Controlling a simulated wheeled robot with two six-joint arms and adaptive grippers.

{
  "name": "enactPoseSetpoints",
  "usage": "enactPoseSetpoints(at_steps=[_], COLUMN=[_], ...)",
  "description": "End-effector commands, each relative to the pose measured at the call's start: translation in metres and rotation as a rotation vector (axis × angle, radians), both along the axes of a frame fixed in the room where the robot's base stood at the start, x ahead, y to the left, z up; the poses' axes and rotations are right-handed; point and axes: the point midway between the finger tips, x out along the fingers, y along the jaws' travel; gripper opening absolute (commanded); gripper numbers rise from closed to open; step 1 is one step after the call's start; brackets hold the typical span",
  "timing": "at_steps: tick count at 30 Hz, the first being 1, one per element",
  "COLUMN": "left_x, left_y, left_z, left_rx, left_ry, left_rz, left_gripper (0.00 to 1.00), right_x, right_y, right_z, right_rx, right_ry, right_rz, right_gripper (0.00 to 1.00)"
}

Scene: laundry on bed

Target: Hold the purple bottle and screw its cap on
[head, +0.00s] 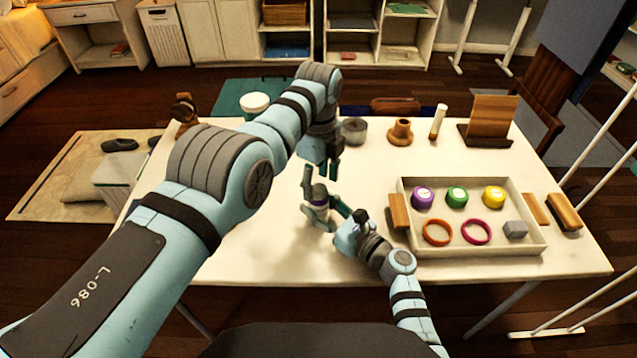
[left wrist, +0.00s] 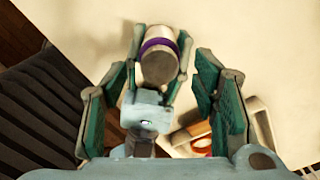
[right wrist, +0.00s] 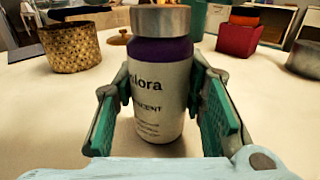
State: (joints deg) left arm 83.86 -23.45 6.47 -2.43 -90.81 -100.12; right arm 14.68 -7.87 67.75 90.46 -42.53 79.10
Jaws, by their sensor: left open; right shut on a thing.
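The purple bottle (head: 318,214) stands upright at the table's front middle. In the right wrist view the bottle (right wrist: 161,105) has a pale label, a purple shoulder and a grey metallic cap (right wrist: 160,21) on top. Whether the cap is tight I cannot tell. My right gripper (right wrist: 160,88) is shut around the bottle's body, with one finger on each side. My left gripper (head: 321,172) is open just above the bottle. In the left wrist view the bottle (left wrist: 158,62) lies between the left gripper's spread fingers, which do not touch it.
A white tray (head: 480,251) at the right holds several coloured round lids, two rings and a grey block. A wooden block (head: 398,211) is at its left edge. A grey tin (head: 354,131), a wooden candlestick (head: 400,132) and a wooden stand (head: 490,121) are behind. The table's left front is clear.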

Motion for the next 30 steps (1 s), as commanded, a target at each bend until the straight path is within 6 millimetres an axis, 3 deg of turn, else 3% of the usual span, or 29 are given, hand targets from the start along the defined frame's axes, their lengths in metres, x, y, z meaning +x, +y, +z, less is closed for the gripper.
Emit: enactPoseSetpoints(at_steps=[9,19,20,21,24,30], left_x=[0.0,0.0,0.0,0.0,0.0,0.0], left_y=[0.0,0.0,0.0,0.0,0.0,0.0], left_z=[0.053,0.061,0.061,0.061,0.06,0.06], left_rx=[0.0,0.001,0.001,0.001,0.001,0.001], left_ry=[-0.002,-0.001,-0.001,-0.001,-0.001,-0.001], left_rz=[0.001,0.001,0.001,0.001,0.001,0.001], left_gripper=[0.54,0.54,0.54,0.54,0.54,0.54], right_x=[0.0,0.0,0.0,0.0,0.0,0.0], right_y=[0.0,0.0,0.0,0.0,0.0,0.0], right_z=[0.0,0.0,0.0,0.0,0.0,0.0], right_rx=[-0.001,-0.001,-0.001,-0.001,-0.001,-0.001], right_ry=[0.001,0.001,0.001,0.001,0.001,0.001], right_rz=[0.0,0.0,0.0,0.0,0.0,0.0], right_gripper=[0.0,0.0,0.39,0.46,0.61,0.61])
